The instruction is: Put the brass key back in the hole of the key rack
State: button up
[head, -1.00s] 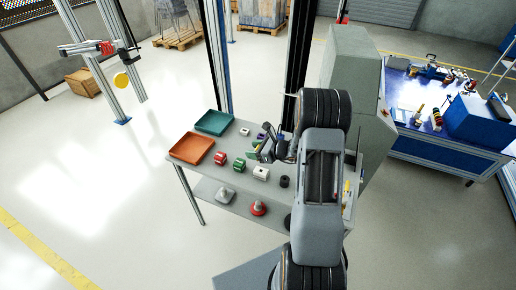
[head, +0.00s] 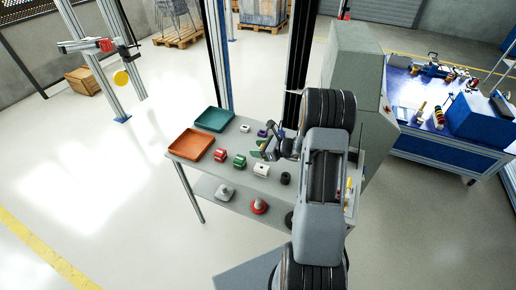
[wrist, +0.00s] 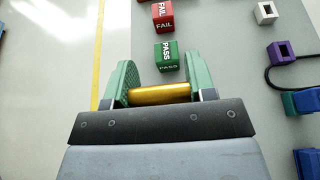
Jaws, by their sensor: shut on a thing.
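My gripper (wrist: 160,92) is shut on a brass-coloured cylindrical piece, the brass key (wrist: 160,95). The key lies crosswise between the two green finger pads in the wrist view, with both ends against them. In the head view my gripper (head: 268,149) is above the grey table (head: 240,188), near its middle, and the key is too small there to make out. I cannot pick out the key rack with certainty in either view, and no hole for the key is clearly visible.
A green PASS block (wrist: 167,56) and a red FAIL block (wrist: 163,14) lie ahead of my gripper. A white block (wrist: 265,12) and a purple block (wrist: 281,53) are to the right. Orange (head: 190,145) and teal (head: 213,119) trays stand at the table's left. A grey cabinet (head: 352,75) stands behind.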

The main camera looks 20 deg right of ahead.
aim_at(259, 166)
jog(key=shift+f+b, duration=1.55)
jog(key=shift+f, duration=0.45)
jog(key=shift+f+b, duration=2.1)
jog(key=shift+b, duration=0.35)
dwell(0.5)
jog(key=o, duration=1.1)
jog(key=shift+r, duration=0.1)
jog(key=b+v, duration=0.1)
jog(key=v, duration=1.2)
jog(key=shift+s+d+r, duration=0.15)
jog(key=shift+s+d, duration=0.05)
jog(key=shift+s, duration=0.15)
